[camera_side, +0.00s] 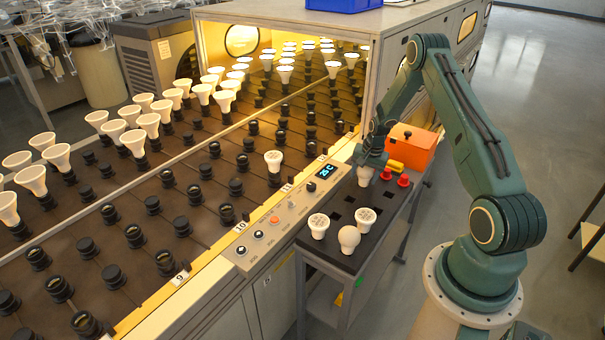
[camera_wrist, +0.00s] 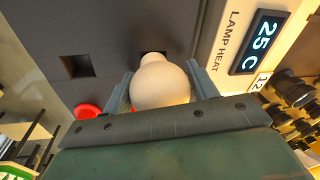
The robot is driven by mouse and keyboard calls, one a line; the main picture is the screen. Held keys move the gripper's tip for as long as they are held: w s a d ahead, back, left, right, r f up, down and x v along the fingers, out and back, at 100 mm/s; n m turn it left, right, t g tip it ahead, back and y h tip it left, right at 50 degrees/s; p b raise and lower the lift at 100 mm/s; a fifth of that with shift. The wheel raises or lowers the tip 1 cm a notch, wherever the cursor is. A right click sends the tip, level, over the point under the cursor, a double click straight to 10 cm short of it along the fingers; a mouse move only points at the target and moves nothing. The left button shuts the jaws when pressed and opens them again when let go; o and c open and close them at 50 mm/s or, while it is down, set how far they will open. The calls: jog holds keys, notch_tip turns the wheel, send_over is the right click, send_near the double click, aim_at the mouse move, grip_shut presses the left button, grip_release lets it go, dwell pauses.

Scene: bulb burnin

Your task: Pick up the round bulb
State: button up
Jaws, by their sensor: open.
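A round white bulb (camera_wrist: 160,84) stands on the dark tray (camera_side: 337,262) and shows between my fingers in the wrist view. My gripper (camera_wrist: 162,88) is open, with one finger on each side of this bulb. In the side view my gripper (camera_side: 371,160) points down at the tray's far part, and the bulb (camera_side: 365,176) shows just under it. A second round bulb (camera_side: 349,239) stands at the tray's near end, away from my gripper.
Two bulbs with patterned faces, one left (camera_side: 319,225) and one farther back (camera_side: 365,218), stand near the second round bulb. Red knobs (camera_side: 404,180) and an orange box (camera_side: 411,147) are close to my gripper. The control panel (camera_side: 295,212) and socket rack (camera_side: 200,190) lie left.

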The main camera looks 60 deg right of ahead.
jog(key=shift+f, duration=0.35)
jog(key=c, duration=0.6)
jog(key=shift+r, duration=0.2)
notch_tip(320, 180, up, 20)
jog(key=shift+f, duration=0.15)
dwell(0.5)
jog(key=shift+w, duration=0.1)
dwell(0.4)
